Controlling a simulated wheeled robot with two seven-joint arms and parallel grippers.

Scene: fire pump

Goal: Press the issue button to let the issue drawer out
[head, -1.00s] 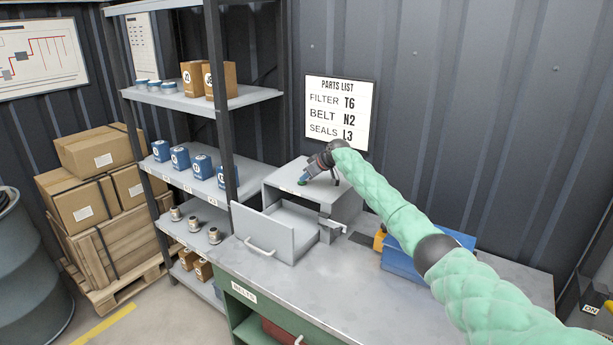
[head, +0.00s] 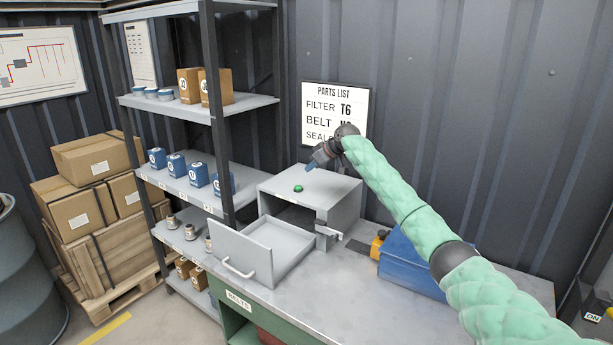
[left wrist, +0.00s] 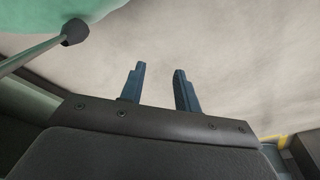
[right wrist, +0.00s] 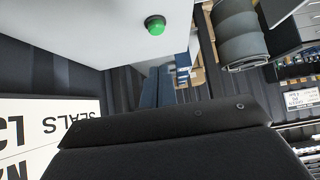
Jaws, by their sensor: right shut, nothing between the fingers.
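The green issue button (head: 298,188) sits on top of the grey issue box (head: 335,190). It also shows in the right wrist view (right wrist: 155,25), uncovered. The grey issue drawer (head: 240,258) stands out from the box's front, over the bench, and its visible inside looks empty. My right gripper (head: 309,168) is shut and empty, above and behind the button and apart from it. Its fingers show close together in the right wrist view (right wrist: 158,72). My left gripper (left wrist: 160,68) is open and empty in the left wrist view, outside the head view.
A blue box (head: 408,268) stands on the grey bench (head: 345,290) under my right arm. A shelf rack (head: 188,185) with boxes and cans stands left of the issue box.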

